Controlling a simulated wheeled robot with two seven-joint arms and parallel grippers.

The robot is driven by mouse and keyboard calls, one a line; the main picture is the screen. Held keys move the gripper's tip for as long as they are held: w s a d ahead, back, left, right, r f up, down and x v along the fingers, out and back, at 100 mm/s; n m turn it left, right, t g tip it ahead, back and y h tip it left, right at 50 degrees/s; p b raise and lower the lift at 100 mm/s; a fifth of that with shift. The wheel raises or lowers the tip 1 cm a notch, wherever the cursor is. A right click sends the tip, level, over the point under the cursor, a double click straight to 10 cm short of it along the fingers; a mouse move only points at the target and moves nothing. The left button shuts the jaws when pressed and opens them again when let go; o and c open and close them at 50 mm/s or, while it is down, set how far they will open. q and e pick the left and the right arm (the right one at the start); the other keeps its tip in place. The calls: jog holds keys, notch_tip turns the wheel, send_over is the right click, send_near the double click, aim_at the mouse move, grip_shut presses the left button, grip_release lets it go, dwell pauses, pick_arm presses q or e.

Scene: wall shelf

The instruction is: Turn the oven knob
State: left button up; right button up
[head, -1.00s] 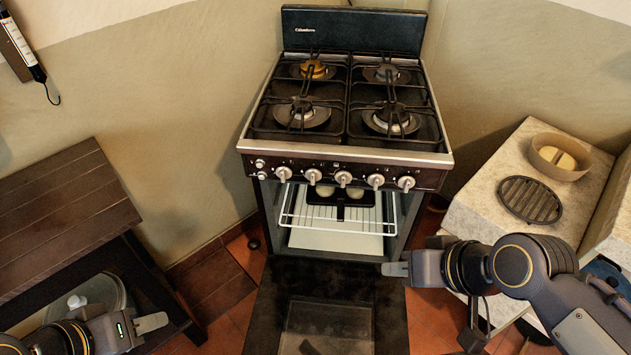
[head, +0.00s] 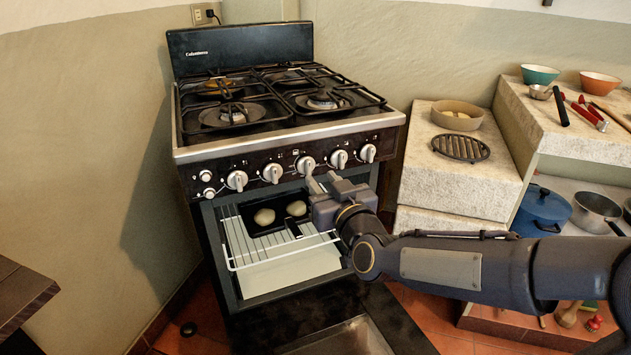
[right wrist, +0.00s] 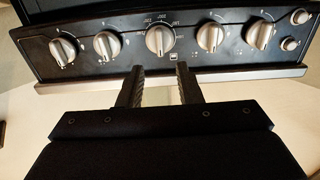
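The black stove (head: 255,135) has a row of several silver knobs along its front panel. The middle knob (head: 306,165) has markings around it and also shows in the right wrist view (right wrist: 160,39). My right gripper (head: 323,178) is just below and in front of the middle knob. In the right wrist view its two fingers (right wrist: 161,75) are apart and empty. They point at the middle knob, which lies beyond the fingertips, between their lines; I see no clear contact. My left gripper is not in view.
The oven door (head: 345,335) hangs open below, and a wire rack (head: 280,248) with a dark tray (head: 262,228) sticks out under the right gripper. A stone counter (head: 455,180) with a bowl (head: 457,115) and a round grate (head: 461,148) stands to the right.

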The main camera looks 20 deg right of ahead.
aim_at(310, 165)
jog(key=w, duration=0.6)
jog(key=shift+a+b, duration=0.35)
jog(key=shift+c, duration=0.4)
grip_shut()
